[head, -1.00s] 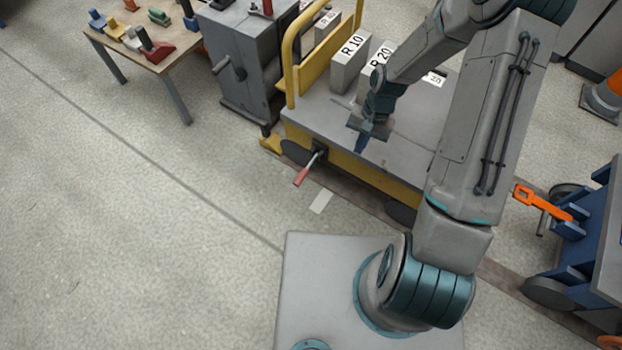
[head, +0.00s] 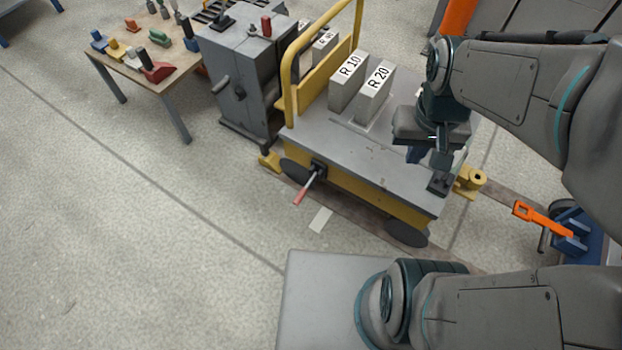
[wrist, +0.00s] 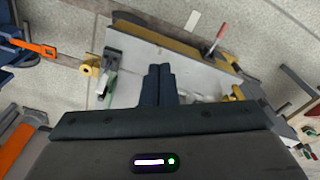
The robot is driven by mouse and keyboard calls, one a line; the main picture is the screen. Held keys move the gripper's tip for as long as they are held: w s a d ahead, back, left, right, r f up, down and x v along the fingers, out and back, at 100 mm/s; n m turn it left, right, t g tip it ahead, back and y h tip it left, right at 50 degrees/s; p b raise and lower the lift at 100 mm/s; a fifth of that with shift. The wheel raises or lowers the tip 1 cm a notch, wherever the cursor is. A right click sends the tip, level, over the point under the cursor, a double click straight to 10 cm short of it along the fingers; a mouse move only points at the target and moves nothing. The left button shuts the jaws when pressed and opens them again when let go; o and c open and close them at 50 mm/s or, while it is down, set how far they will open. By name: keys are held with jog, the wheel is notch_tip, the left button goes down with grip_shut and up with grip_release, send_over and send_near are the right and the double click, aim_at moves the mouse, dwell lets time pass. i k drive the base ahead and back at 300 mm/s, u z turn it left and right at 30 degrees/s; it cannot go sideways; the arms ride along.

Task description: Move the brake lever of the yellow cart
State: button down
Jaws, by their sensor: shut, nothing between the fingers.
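The yellow cart (head: 350,186) has a grey deck and stands beyond my base in the head view. Its brake lever (head: 305,189) has a red grip and hangs at a slant from a dark pivot on the near side, by the left wheel. In the wrist view the lever (wrist: 216,40) shows at the upper right, apart from my fingers. My gripper (head: 414,155) is over the right part of the cart's deck. Its two dark fingers (wrist: 159,84) are together and empty in the wrist view.
Blocks marked R 10 (head: 347,80) and R 20 (head: 374,92) stand on the deck by the yellow handrail (head: 290,75). A grey cabinet (head: 240,85) and a table (head: 130,65) are at the left. An orange handle (head: 541,217) is at the right.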

aim_at(302, 193)
jog(key=z, duration=1)
jog(key=k, duration=0.85)
jog(key=u, duration=1.35)
jog(key=i, duration=0.5)
jog(key=z, duration=0.05)
